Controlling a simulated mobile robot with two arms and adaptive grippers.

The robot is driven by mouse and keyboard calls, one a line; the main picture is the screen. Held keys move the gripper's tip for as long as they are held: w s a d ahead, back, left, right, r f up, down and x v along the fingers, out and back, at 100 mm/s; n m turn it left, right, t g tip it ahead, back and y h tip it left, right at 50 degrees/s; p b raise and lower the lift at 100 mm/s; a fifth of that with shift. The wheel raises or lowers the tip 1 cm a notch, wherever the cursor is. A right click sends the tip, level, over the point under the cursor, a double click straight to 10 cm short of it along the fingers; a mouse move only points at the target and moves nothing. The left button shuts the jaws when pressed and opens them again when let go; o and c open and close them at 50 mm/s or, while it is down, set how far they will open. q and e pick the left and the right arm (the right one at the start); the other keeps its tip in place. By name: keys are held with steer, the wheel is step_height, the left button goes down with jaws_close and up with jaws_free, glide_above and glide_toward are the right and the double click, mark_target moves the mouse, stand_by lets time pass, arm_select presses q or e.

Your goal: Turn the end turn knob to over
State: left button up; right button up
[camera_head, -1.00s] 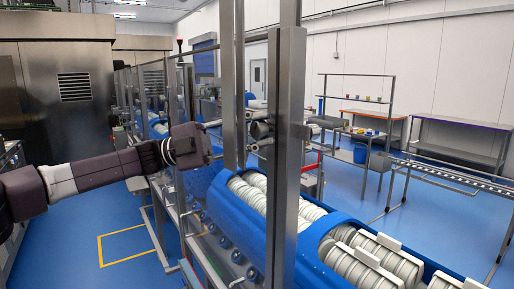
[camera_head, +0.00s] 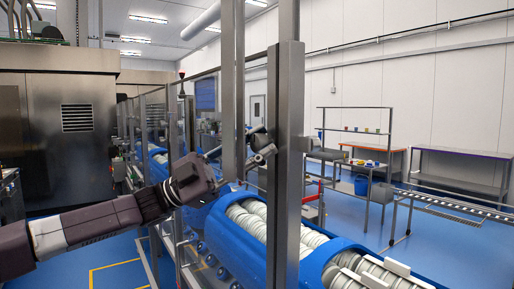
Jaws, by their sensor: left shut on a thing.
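The end turn knob (camera_head: 256,138) is a small dark and grey piece between the steel posts, just above the blue tub carrier, in the head view. My left gripper (camera_head: 262,152) reaches in from the left, passing behind the nearer thin post. Its grey fingers are shut on the knob, tilted up to the right. The posts hide part of the fingers and the knob, so the knob's marking and exact setting cannot be read. My right gripper is out of view.
Blue tub carriers (camera_head: 222,235) with rows of white ribbed rolls run below. A wide steel post (camera_head: 286,170) and a thin post (camera_head: 232,90) stand close in front. Clear blue floor (camera_head: 350,215), a shelf rack and benches lie to the right.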

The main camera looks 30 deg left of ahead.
arm_select(q)
steer(key=o, duration=1.2)
steer(key=shift+c, duration=0.2)
steer(key=shift+s+a+f, duration=0.15)
steer(key=shift+s+a, duration=0.15)
steer(key=shift+a, duration=0.1)
steer(key=v, duration=1.1)
steer(key=shift+f, duration=0.15)
